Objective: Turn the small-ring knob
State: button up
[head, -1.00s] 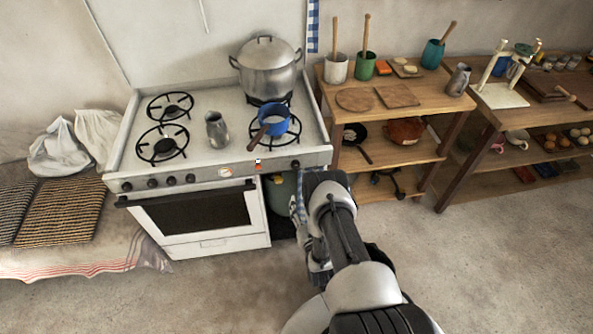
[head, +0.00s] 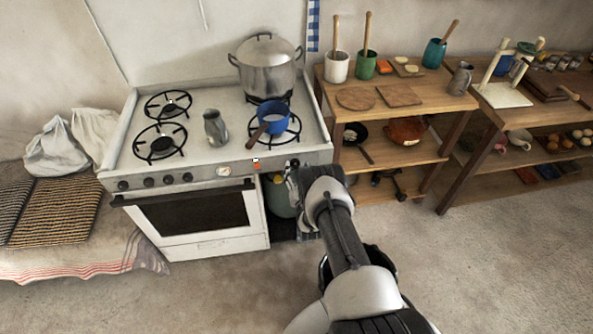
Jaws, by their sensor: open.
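The white stove (head: 197,160) has several dark knobs on its front panel: four in a row at the left, such as this knob (head: 188,177), and one at the right end (head: 295,162). I cannot read from this view which one is the small-ring knob. My gripper (head: 292,174) is at the right end of the panel, just below and in front of the right-end knob. It is open, seen from behind; its fingertips are mostly hidden by its own body. I cannot tell whether it touches the knob.
A blue saucepan (head: 272,115) sits on the front right burner, its handle toward the front. A large pot (head: 265,68) stands behind it and a metal jug (head: 215,128) to the left. A red-and-white item (head: 256,163) is at the front edge. A wooden shelf (head: 400,150) stands close right.

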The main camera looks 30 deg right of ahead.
jog(key=shift+x, duration=0.8)
jog(key=shift+c, duration=0.3)
jog(key=c, duration=1)
jog(key=n+b, duration=0.2)
jog(key=n, duration=0.1)
jog(key=shift+f+n, duration=0.1)
jog(key=shift+n, duration=0.2)
jog(key=n+b, duration=0.1)
jog(key=n, duration=0.2)
jog(key=shift+a+n+b, duration=0.1)
jog(key=shift+n+b, duration=0.2)
jog(key=n+b, duration=0.2)
jog(key=n, duration=0.4)
jog(key=shift+a+b, duration=0.1)
jog(key=shift+b, duration=0.2)
jog(key=shift+n, duration=0.4)
